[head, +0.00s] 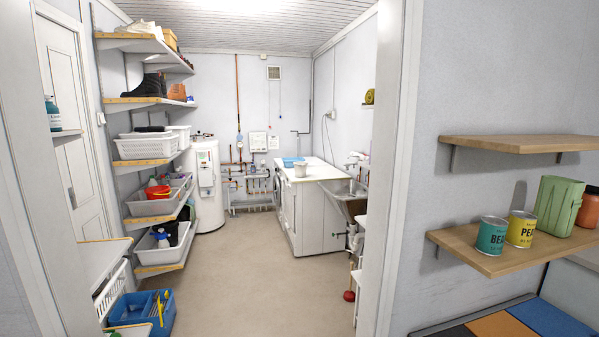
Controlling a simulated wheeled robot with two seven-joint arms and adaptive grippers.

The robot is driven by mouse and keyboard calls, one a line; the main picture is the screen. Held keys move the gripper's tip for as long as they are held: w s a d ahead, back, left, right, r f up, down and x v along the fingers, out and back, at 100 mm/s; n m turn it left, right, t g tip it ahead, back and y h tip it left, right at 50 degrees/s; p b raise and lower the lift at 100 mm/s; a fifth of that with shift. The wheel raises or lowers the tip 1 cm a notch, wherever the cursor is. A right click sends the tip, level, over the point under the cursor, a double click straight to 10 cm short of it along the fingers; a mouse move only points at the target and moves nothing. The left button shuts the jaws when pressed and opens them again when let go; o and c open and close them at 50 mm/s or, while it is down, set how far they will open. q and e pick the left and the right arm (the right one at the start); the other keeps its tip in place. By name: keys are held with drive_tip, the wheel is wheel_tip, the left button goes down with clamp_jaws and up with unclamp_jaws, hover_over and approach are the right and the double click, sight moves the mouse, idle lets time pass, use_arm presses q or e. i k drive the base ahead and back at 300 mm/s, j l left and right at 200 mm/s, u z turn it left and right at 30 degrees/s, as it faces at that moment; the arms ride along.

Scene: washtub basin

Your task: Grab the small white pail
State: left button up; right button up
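A small white pail (300,170) stands upright on the white countertop (318,168) over the washing machines, at the far middle of the laundry room in the head view. It is small in the picture, and I cannot make out a handle. A blue item (291,161) lies just behind it.
A doorway opens onto clear beige floor (250,270). A blue tub (150,312) sits low at left. A metal sink (345,188) and red plunger (349,295) stand right. Cans (491,236) sit on a near-right shelf.

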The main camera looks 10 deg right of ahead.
sight(301, 167)
drive_tip(key=i+u, duration=0.25)
drive_tip(key=i, duration=4.7)
drive_tip(key=i+z, duration=0.1)
drive_tip(key=i, duration=0.3)
drive_tip(key=i+j+z, duration=0.1)
drive_tip(key=i, duration=0.25)
